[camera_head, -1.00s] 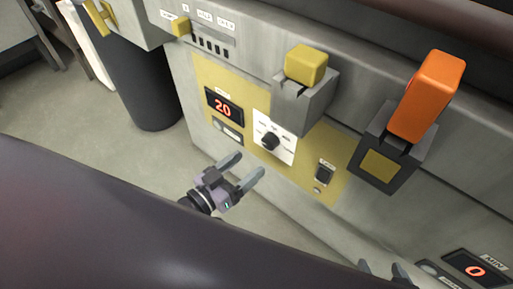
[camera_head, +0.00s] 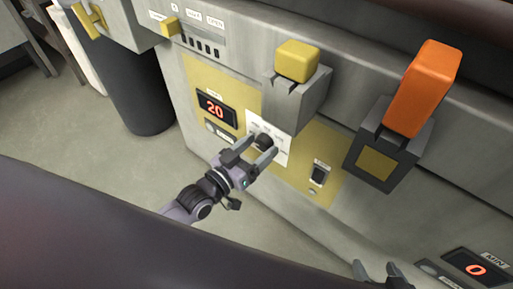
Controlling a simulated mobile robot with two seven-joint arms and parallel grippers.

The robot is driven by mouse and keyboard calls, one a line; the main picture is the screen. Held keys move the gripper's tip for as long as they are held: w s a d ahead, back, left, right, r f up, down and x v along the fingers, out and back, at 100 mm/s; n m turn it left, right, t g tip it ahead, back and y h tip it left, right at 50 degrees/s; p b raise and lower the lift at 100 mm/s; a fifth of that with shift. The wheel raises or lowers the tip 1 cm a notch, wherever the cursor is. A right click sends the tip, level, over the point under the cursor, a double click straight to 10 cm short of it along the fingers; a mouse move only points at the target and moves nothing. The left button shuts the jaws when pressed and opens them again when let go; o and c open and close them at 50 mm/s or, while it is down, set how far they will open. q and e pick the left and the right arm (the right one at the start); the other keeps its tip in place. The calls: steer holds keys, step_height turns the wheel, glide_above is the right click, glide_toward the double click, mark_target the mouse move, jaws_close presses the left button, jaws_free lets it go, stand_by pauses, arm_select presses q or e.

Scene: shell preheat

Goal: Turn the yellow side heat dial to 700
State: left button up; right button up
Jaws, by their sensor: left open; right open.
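The yellow side panel (camera_head: 325,143) is on the machine front at centre. Its black heat dial (camera_head: 264,140) sits on a white scale plate (camera_head: 281,152), partly hidden by my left gripper. The red display (camera_head: 215,108) on the panel reads 20. My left gripper (camera_head: 252,151) is open, with its fingers at either side of the dial. I cannot tell whether they touch it. My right gripper (camera_head: 379,273) is at the bottom edge, only its finger tips showing, open and apart from the panel.
A block with a yellow top (camera_head: 297,62) juts out just above the dial. A large orange handle (camera_head: 422,88) juts out at right. A small black switch (camera_head: 319,174) is right of the dial. Another display (camera_head: 475,268) at lower right reads 0. A dark cylinder (camera_head: 137,90) stands at left.

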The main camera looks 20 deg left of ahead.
arm_select(q)
steer(key=c, duration=1.1)
steer(key=shift+o, duration=0.2)
